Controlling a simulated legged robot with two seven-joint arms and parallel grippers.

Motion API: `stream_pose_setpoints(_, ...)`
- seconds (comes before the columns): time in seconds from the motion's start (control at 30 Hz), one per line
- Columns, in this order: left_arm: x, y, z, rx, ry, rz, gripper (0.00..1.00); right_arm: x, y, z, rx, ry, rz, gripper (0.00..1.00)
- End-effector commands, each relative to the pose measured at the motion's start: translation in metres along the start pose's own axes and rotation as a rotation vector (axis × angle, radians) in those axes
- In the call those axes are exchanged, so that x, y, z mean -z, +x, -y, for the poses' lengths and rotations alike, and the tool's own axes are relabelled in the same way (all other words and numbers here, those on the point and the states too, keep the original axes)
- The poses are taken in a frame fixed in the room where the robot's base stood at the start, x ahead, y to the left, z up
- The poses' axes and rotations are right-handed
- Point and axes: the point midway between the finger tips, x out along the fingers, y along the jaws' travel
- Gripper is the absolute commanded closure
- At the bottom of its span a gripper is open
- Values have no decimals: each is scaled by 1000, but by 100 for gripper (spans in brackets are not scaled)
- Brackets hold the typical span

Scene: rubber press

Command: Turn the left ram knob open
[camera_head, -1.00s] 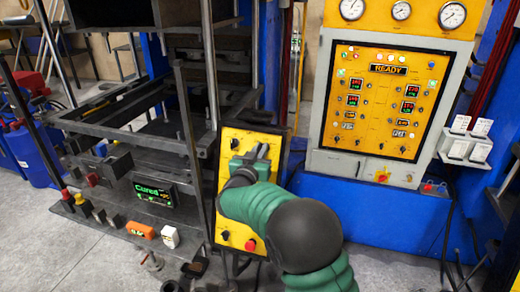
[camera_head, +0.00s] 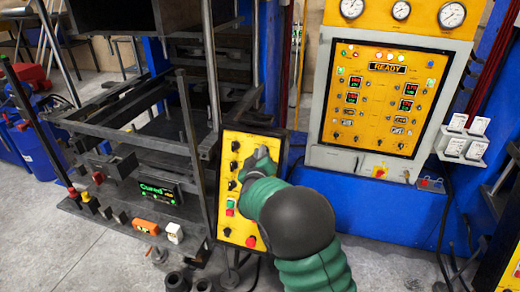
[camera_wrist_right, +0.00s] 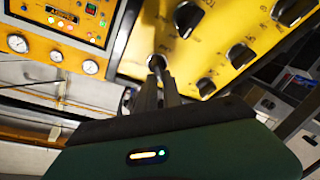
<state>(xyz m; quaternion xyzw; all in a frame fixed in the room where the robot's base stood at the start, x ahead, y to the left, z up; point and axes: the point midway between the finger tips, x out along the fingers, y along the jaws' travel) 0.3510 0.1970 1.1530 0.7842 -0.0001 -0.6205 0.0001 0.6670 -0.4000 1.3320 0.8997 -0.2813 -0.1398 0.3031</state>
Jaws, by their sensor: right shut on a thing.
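The yellow control panel (camera_head: 238,212) stands at the press's front, with black knobs on it. A left column of them shows, including an upper knob (camera_head: 235,146) and a lower knob (camera_head: 232,185). My right gripper (camera_head: 262,158) is at the panel's upper right, its fingers shut on a knob that they mostly hide. In the right wrist view the fingers (camera_wrist_right: 157,72) close around this knob (camera_wrist_right: 157,61), beside other black knobs (camera_wrist_right: 187,18). I cannot read the labels or tell which knob is the left ram one. My left gripper is out of view.
A grey cabinet with a yellow face (camera_head: 372,130) reads READY at the right. The press frame (camera_head: 185,130) and a screen reading Cured (camera_head: 158,191) are to the left. Red and green buttons (camera_head: 230,208) sit lower on the panel. Grey floor (camera_head: 90,250) lies in front.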

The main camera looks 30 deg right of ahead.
Motion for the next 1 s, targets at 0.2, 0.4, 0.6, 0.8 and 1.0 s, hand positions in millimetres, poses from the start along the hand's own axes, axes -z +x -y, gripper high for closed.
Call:
stream_pose_setpoints(0.2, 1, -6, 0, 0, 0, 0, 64, 2, 0, 0, 22, -58, -3, 100)
stream_pose_setpoints(0.4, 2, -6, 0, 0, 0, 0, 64, 1, 0, 1, 27, -71, -3, 100)
stream_pose_setpoints(0.6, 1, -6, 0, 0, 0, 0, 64, 1, 0, 1, 27, -72, -3, 100)
stream_pose_setpoints(0.8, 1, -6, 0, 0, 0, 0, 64, 1, 0, 1, 27, -71, -3, 74)
stream_pose_setpoints(1.0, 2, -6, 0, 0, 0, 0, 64, 1, -1, 0, 25, -70, -2, 68)
